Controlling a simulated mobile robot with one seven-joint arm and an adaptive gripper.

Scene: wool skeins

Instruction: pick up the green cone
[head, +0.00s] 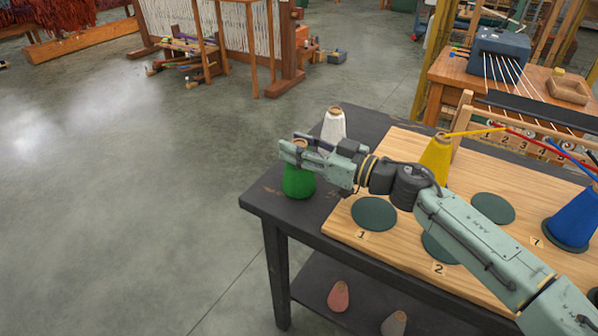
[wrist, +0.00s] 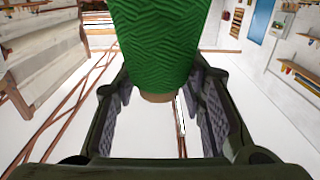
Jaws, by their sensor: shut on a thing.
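The green cone (head: 299,184) is at the left corner of the dark table, with its tan tip at my gripper (head: 296,148). My gripper is shut on its upper part, reaching in from the right. In the wrist view, the green ribbed wool (wrist: 160,40) fills the top middle between the two fingers, with the brown tip (wrist: 157,97) showing below it. The fingers hide part of the cone's top in the head view. I cannot tell whether its base touches the table.
A white cone (head: 334,125) stands close behind my gripper. A wooden board (head: 345,222) with dark round pads (head: 374,213) lies to the right, bearing a yellow cone (head: 437,160) and a blue cone (head: 574,218). Pink (head: 338,296) and grey (head: 394,323) cones are on the lower shelf.

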